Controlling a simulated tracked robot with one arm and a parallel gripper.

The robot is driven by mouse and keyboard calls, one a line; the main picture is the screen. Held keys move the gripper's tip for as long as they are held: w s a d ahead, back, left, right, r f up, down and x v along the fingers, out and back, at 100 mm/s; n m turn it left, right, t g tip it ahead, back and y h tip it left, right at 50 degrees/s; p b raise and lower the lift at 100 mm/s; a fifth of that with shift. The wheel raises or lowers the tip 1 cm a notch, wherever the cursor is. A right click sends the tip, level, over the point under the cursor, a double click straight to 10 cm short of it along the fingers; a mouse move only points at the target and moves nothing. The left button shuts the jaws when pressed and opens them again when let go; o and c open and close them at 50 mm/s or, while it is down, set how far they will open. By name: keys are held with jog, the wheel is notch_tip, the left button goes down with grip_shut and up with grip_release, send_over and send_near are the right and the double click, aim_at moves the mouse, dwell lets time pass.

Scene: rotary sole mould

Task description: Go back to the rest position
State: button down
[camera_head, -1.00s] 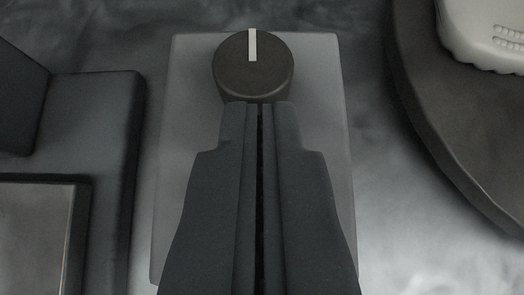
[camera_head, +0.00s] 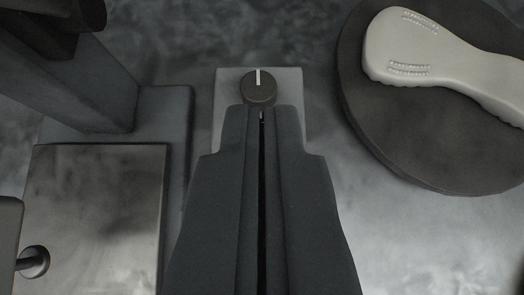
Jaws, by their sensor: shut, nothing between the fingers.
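My gripper (camera_head: 261,112) is in the lower middle of the view, its two dark fingers shut together with nothing between them. Ahead of the fingertips is a round dark knob (camera_head: 258,93) with a white mark that points away from me. The knob sits on a pale grey rectangular plate (camera_head: 289,86). The fingers cover the near part of the plate. From this view I cannot tell the exact gap between fingertips and knob, but the knob looks small and well below.
At right, a pale shoe sole (camera_head: 430,55) lies on a dark round turntable (camera_head: 372,125). At left stands a dark machine frame (camera_head: 70,85) with a flat metal plate (camera_head: 100,200) and a small round-ended rod (camera_head: 34,262).

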dwell(0.4)
jog(key=s+d+r+t, duration=0.1)
jog(key=s+d+r, duration=0.15)
jog(key=r, duration=0.75)
jog(key=s+d+r+t, duration=0.1)
jog(key=d+r, duration=0.2)
jog(key=r, duration=0.7)
jog(key=s+d+r+t, duration=0.1)
jog(key=s+d+r, duration=0.2)
jog(key=s+r, duration=0.4)
jog(key=s+d+r+t, duration=0.1)
jog(key=s+d+r, duration=0.3)
jog(key=s+r, duration=0.4)
notch_tip(320, 180, up, 7)
jog(key=shift+s+d+r+t, duration=0.15)
jog(key=shift+s+t, duration=0.15)
